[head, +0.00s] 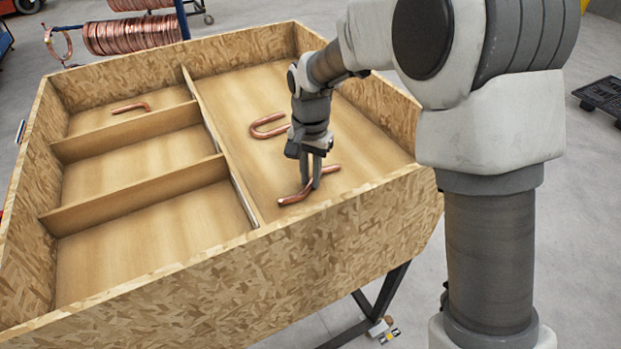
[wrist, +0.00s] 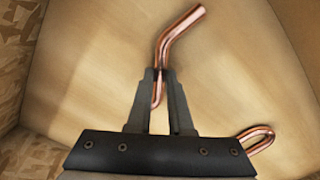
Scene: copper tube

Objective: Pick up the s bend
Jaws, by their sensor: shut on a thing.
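The s bend (head: 293,198) is a shiny copper tube in the large right compartment of the wooden bin, near its front wall. My gripper (head: 317,182) points down with its fingers closed around the tube's middle, and tube shows on both sides of them. In the wrist view the s bend (wrist: 177,38) runs from between the fingertips of my gripper (wrist: 160,78) up to the upper right. Part of it is hidden between the fingers. I cannot tell whether it touches the compartment floor or is just above it.
A U-shaped copper tube (head: 266,131) lies behind my gripper in the same compartment; it also shows in the wrist view (wrist: 258,139). A bent tube (head: 130,107) lies in the far left compartment. The bin's walls (head: 200,290) and dividers (head: 218,145) stand around.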

